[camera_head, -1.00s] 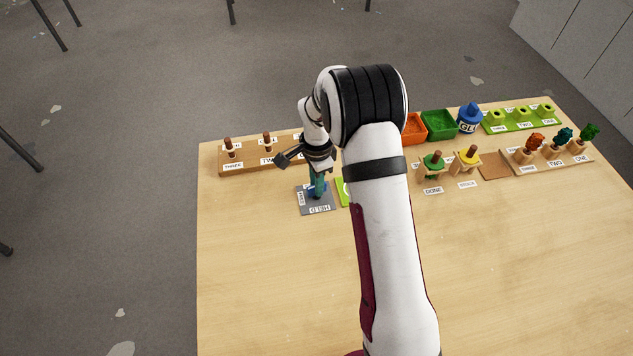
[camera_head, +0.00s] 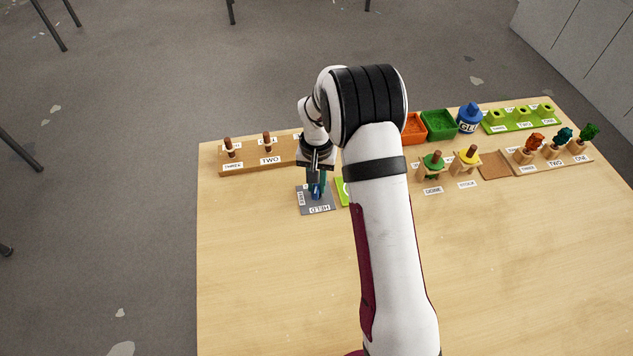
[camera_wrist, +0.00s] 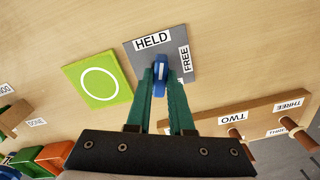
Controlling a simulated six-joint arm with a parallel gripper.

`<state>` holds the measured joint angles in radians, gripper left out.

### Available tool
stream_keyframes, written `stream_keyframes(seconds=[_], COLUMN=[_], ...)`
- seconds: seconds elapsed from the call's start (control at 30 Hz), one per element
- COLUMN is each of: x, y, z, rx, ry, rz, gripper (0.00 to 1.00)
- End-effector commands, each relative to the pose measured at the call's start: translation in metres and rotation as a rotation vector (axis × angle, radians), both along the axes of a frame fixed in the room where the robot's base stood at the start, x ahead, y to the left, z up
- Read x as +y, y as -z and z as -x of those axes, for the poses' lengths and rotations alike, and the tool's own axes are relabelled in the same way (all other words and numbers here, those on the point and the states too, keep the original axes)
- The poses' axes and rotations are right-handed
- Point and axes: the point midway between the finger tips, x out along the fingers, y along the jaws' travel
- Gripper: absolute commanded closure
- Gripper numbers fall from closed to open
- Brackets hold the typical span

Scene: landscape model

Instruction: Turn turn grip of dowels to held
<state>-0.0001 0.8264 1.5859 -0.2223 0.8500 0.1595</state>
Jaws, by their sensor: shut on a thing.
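The turn grip is a blue knob (camera_wrist: 160,76) on a grey plate (camera_head: 304,208), which also shows in the wrist view (camera_wrist: 137,62). White labels read HELD (camera_wrist: 153,40) and FREE (camera_wrist: 185,60) on two neighbouring sides of the plate. My gripper (camera_wrist: 162,82) points down at the plate, its green fingers on either side of the blue knob and shut on it. In the wrist view the visible blue part lies lengthwise towards the HELD side. The fingers hide part of the knob.
A green plate with a white ring (camera_wrist: 99,83) lies beside the grey plate. A wooden rack with upright dowels (camera_head: 247,163) stands behind left. Orange and green bins (camera_head: 438,125), a blue glue bottle (camera_head: 469,118) and several stands are at right. The front table is clear.

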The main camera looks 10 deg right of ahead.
Motion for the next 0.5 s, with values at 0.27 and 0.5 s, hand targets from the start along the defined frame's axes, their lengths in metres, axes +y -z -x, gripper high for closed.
stream_keyframes(seconds=[0.27,0.5], x=[-0.0008,-0.0008], y=[-0.0005,-0.0005], z=[-0.0009,-0.0011], rx=[-0.003,-0.004], ry=[-0.211,-0.331], rz=[0.001,0.001], gripper=[1.00,1.00])
